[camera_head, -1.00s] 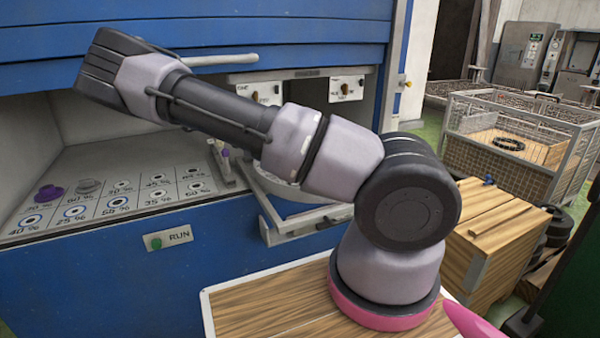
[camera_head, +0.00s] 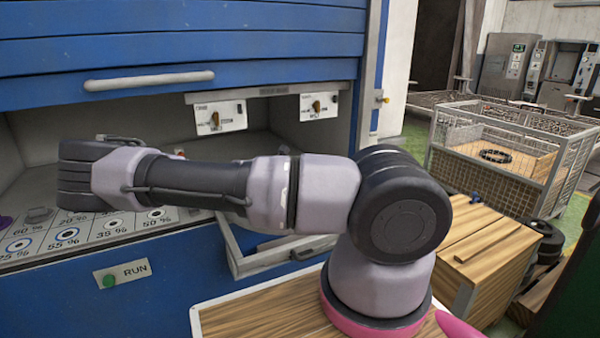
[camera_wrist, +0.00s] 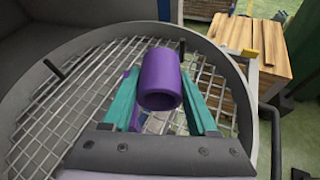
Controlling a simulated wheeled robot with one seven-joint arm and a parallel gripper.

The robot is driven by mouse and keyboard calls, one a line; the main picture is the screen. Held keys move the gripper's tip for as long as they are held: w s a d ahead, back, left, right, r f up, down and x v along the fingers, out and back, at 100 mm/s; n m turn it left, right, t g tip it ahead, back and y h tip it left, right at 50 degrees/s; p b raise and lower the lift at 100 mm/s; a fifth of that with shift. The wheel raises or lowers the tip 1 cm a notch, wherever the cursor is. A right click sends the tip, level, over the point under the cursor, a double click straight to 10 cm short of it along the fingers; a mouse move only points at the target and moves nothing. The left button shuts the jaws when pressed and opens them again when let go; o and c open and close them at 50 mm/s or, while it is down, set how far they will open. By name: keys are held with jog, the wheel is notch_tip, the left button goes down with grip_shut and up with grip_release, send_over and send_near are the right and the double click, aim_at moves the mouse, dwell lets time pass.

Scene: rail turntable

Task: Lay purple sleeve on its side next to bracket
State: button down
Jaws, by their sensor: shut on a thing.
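The purple sleeve (camera_wrist: 161,80) shows in the wrist view between the two teal fingers of my gripper (camera_wrist: 159,84). My gripper is shut on it. Its round end faces the camera and its body points away, over the round wire-mesh turntable (camera_wrist: 70,105). I cannot tell whether the sleeve touches the mesh. A pale purple strip (camera_wrist: 125,78) shows beside the left finger; I cannot tell what it is. I cannot make out the bracket for sure. In the head view my arm hides the gripper and the held sleeve.
The turntable has a raised grey rim (camera_wrist: 226,72) with dark upright pegs (camera_wrist: 53,68). The blue cabinet (camera_head: 190,270) has a panel of marked spots (camera_head: 110,228), with a purple piece (camera_head: 5,222) at the left edge. A wooden crate (camera_head: 485,250) stands at right.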

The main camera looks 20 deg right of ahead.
jog(key=shift+f, duration=4.35)
jog(key=shift+f, duration=0.4)
jog(key=shift+c, duration=0.5)
grip_release()
jog(key=shift+f, duration=0.1)
jog(key=v, duration=1.1)
jog(key=shift+w, duration=0.1)
